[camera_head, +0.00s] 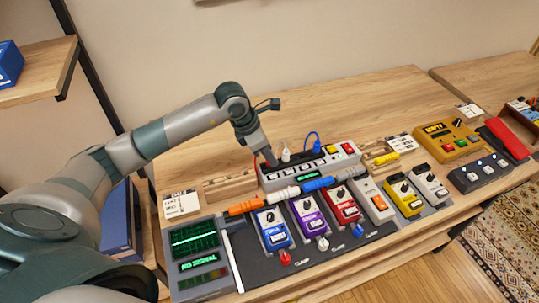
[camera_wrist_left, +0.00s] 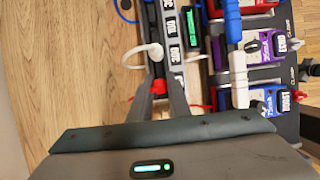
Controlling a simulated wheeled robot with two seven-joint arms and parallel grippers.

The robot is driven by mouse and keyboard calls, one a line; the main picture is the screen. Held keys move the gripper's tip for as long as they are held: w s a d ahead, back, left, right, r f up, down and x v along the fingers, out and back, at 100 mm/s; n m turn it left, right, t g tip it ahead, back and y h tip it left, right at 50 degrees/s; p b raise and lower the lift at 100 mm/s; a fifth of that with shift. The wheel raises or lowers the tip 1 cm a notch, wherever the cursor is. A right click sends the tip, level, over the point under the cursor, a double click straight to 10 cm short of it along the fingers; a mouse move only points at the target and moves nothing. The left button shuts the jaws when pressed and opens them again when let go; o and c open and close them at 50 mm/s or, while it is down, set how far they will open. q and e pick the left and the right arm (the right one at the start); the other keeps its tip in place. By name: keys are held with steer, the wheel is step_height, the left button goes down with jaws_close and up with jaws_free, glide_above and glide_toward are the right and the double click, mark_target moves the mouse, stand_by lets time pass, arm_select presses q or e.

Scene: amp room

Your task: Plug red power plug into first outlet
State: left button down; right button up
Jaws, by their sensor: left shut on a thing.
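The red power plug (camera_wrist_left: 158,87) shows between the fingertips of my left gripper (camera_wrist_left: 159,93) in the left wrist view. The fingers are shut on it, and it sits at the near end of the power strip (camera_wrist_left: 172,30). I cannot tell whether the plug's prongs are in the first outlet. A white plug (camera_head: 285,154) and a blue plug (camera_head: 315,147) stand in outlets further right. My right gripper is not in view.
Several pedals, among them a blue one (camera_head: 272,229) and a purple one (camera_head: 308,215), stand in front of the strip. A screen unit (camera_head: 197,250) reads "NO SIGNAL". Orange, white and blue connectors lie between. The wooden table (camera_head: 350,105) behind the strip is clear.

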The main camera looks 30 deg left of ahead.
arm_select(q)
steer(key=shift+f+b, duration=0.1)
steer(key=shift+b, duration=0.25)
stand_by(0.5)
stand_by(0.3)
steer(key=c, duration=1.2)
jaws_free()
steer(key=shift+r+p, duration=1.55)
steer(key=shift+r, duration=2)
